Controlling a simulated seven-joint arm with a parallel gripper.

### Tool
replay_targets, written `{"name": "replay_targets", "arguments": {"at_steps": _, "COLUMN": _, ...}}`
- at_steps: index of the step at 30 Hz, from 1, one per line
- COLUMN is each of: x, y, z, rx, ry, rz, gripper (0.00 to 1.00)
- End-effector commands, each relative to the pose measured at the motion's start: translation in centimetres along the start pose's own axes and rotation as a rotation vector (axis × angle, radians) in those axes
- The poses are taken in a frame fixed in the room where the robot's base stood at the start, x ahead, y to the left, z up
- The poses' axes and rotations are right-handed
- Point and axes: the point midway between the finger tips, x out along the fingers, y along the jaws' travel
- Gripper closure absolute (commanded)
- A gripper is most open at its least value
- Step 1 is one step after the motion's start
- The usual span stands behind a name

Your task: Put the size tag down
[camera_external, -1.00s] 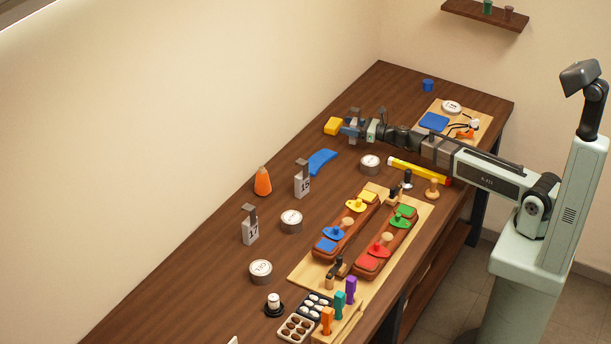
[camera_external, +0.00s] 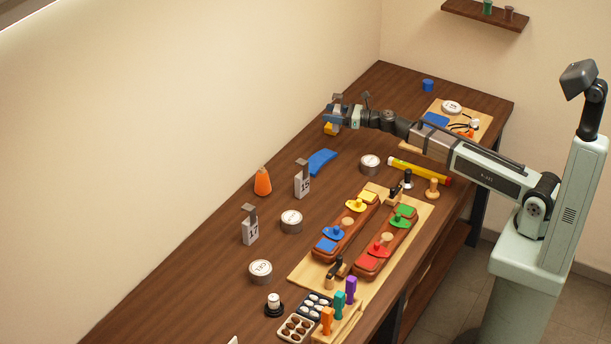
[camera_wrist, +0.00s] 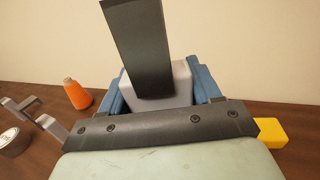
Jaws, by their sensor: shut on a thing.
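My gripper (camera_external: 337,116) is at the far left side of the table, near the wall, with the yellow block partly hidden by it. In the wrist view its blue fingers (camera_wrist: 158,84) are shut on both sides of a size tag (camera_wrist: 182,80), a pale grey block with a dark upright plate on top. The tag's lower part and any number on it are hidden, so I cannot tell whether it touches the table. Two other tags stand upright on the table, one marked 15 (camera_external: 302,184) and one marked 17 (camera_external: 250,230).
The yellow block (camera_wrist: 271,132) lies right of my gripper in the wrist view. An orange cone-shaped spool (camera_external: 262,182), a blue curved piece (camera_external: 321,162) and round tins (camera_external: 370,165) stand nearer the camera. Bare table lies behind my gripper.

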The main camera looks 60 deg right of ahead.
Motion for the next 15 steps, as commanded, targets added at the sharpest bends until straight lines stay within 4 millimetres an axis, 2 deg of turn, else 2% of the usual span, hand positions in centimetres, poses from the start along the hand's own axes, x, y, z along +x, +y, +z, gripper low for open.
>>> {"name": "replay_targets", "arguments": {"at_steps": 1, "x": 1.7, "y": 0.6, "z": 0.3, "rx": 0.002, "ry": -0.002, "rz": 0.026, "gripper": 0.70}}
{"name": "replay_targets", "arguments": {"at_steps": 7, "x": 5.5, "y": 3.9, "z": 0.9, "rx": 0.007, "ry": -0.001, "rz": 0.193, "gripper": 0.70}}
{"name": "replay_targets", "arguments": {"at_steps": 11, "x": 6.0, "y": 5.5, "z": 0.9, "rx": 0.008, "ry": 0.003, "rz": 0.301, "gripper": 0.70}}
{"name": "replay_targets", "arguments": {"at_steps": 15, "x": 5.4, "y": 7.2, "z": 0.8, "rx": 0.009, "ry": 0.007, "rz": 0.398, "gripper": 0.70}}
